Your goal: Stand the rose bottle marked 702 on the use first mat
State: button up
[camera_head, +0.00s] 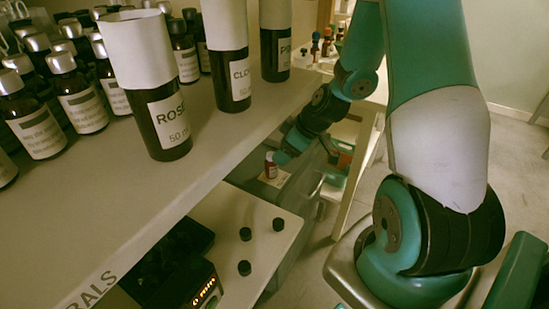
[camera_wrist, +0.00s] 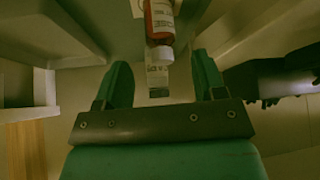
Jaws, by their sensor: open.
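A small red bottle with a pale label (camera_head: 270,166) stands on a small pale yellowish mat (camera_head: 273,180) on a grey surface below the shelf. My gripper (camera_head: 281,157) is right beside it. In the wrist view a red bottle with a white label (camera_wrist: 160,20) is beyond the open teal fingers of my gripper (camera_wrist: 160,62), and a pale-labelled dark piece (camera_wrist: 157,75) is between the fingers. No number 702 or mat lettering can be read. A larger dark bottle marked ROSE 50 ml (camera_head: 168,120), with a white paper sleeve, stands on the shelf.
The pale shelf (camera_head: 150,195) holds two more sleeved bottles (camera_head: 228,75) and rows of small dark bottles (camera_head: 75,95). Small colourful bottles (camera_head: 325,43) stand at the back.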

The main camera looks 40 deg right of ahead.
jog(key=v, duration=0.5)
jog(key=shift+s+r, duration=0.15)
jog(key=shift+r, duration=0.1)
dwell(1.2)
